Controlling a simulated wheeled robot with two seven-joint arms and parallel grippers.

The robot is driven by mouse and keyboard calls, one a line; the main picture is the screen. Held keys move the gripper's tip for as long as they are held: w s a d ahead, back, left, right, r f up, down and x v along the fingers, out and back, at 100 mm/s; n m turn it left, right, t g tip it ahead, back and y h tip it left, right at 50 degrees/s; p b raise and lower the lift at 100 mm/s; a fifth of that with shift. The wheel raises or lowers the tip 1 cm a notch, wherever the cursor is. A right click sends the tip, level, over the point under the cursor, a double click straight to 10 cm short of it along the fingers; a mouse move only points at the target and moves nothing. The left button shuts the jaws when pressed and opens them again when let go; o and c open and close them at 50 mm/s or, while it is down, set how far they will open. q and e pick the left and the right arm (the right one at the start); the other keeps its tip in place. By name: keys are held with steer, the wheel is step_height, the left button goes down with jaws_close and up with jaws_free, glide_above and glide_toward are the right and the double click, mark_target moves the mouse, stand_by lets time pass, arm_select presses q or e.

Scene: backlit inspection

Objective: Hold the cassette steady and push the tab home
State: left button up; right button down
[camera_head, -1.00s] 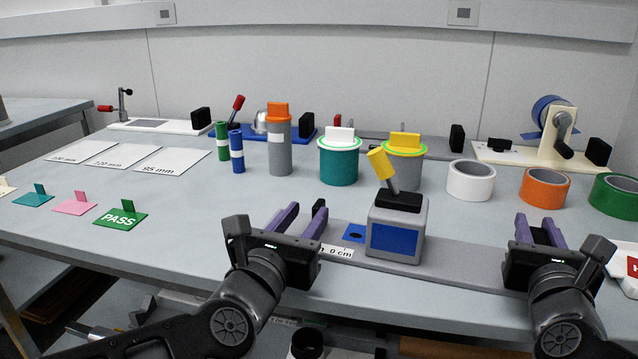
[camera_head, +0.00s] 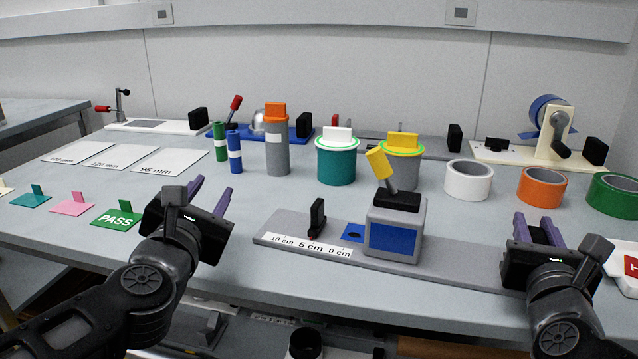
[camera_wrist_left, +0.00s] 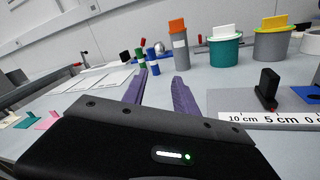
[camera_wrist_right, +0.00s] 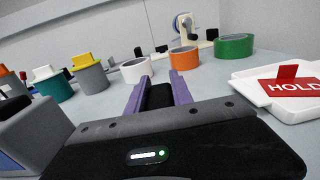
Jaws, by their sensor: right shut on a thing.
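A grey box with a blue front panel (camera_head: 394,240) and a yellow lever on its black top stands on a long grey plate (camera_head: 455,253). I cannot tell which part is the cassette. An upright black tab (camera_head: 317,218) stands on the plate left of the box, near the 5 cm mark; it also shows in the left wrist view (camera_wrist_left: 268,87). My left gripper (camera_head: 209,190) is open and empty, left of the plate. My right gripper (camera_head: 538,232) is at the plate's right end, shut on a black block (camera_wrist_right: 160,97) that shows between its fingers.
A blue patch with a dark hole (camera_head: 353,233) lies between tab and box. Green (camera_head: 119,216) and pink cards lie front left. Lidded canisters (camera_head: 337,163) and tape rolls (camera_head: 469,180) stand behind. A white tray with a red HOLD card (camera_wrist_right: 290,88) is at right.

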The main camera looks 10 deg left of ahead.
arm_select(q)
steer(key=shift+n+g+y, duration=0.5)
steer(key=shift+n+y, duration=0.2)
steer(key=shift+y, duration=0.2)
steer(key=a, duration=0.5)
steer(key=shift+a+f, duration=0.4)
steer(key=shift+s+a+f, duration=0.1)
steer(key=shift+a+f, duration=0.15)
steer(key=shift+a, duration=0.2)
